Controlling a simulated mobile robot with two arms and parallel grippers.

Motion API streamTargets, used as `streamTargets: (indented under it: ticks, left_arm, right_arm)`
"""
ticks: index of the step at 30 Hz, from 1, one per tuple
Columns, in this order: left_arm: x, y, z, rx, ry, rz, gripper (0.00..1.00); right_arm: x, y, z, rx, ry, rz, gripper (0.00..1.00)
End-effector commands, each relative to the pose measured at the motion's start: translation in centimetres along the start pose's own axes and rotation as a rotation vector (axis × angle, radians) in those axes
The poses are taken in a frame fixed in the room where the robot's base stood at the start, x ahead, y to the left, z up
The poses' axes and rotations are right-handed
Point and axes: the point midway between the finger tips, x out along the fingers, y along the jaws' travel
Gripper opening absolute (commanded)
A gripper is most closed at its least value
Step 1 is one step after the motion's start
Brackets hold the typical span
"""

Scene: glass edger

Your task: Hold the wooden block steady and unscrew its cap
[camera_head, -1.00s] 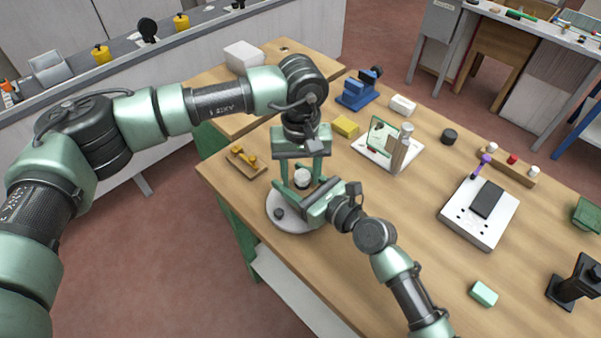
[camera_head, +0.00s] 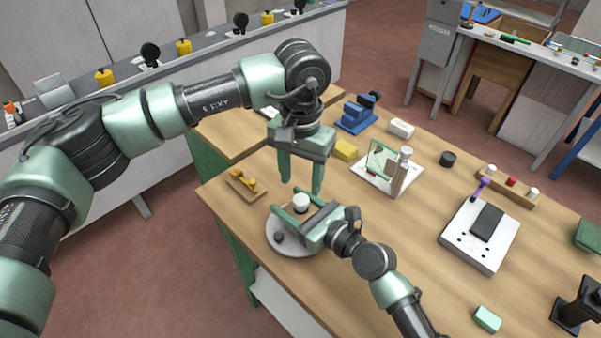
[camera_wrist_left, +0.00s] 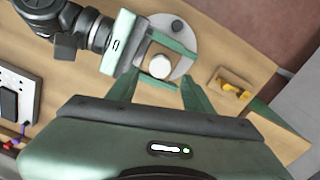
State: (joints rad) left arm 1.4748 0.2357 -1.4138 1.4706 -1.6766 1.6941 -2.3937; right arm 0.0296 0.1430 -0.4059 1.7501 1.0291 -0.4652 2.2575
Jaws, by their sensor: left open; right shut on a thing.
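The wooden block's white cap (camera_head: 301,202) shows between the fingers of my right gripper (camera_head: 295,208); the block itself is mostly hidden. My right gripper is shut on the block from the side, over a round grey plate (camera_head: 286,242). My left gripper (camera_head: 301,188) points down with its fingers apart, empty, just above the cap. In the left wrist view the cap (camera_wrist_left: 160,66) is a white disc between my left fingers, apart from both. The cap is still on top of the block.
A wooden tray with yellow parts (camera_head: 246,184) lies to the left. A yellow block (camera_head: 346,150) and a stand with a glass pane (camera_head: 382,160) lie behind to the right. A white box with a dark pad (camera_head: 480,237) is farther right. The table's middle is clear.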

Motion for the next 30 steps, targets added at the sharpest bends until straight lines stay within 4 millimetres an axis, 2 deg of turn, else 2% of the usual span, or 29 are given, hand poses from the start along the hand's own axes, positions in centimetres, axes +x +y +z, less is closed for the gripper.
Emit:
streamTargets:
  ticks: [4, 10, 22, 30]
  left_arm:
    - [-0.8, -0.1, 0.0, 0.195, 0.0, 0.0, 0.51]
    - [-0.7, -0.1, 0.0, 0.31, -0.002, -0.001, 0.51]
    - [5.0, -0.1, 0.1, 0.312, -0.004, 0.001, 0.51]
    - [6.8, -0.1, 0.0, 0.312, -0.001, -0.001, 0.51]
  right_arm:
    - [0.0, -0.1, -0.1, 0.0, 0.002, -0.001, 0.0]
    - [0.0, -0.1, -0.1, -0.001, 0.001, -0.001, 0.0]
    - [0.0, -0.1, -0.1, -0.001, 0.001, -0.001, 0.0]
    - [0.0, -0.1, -0.1, -0.001, 0.001, -0.001, 0.0]
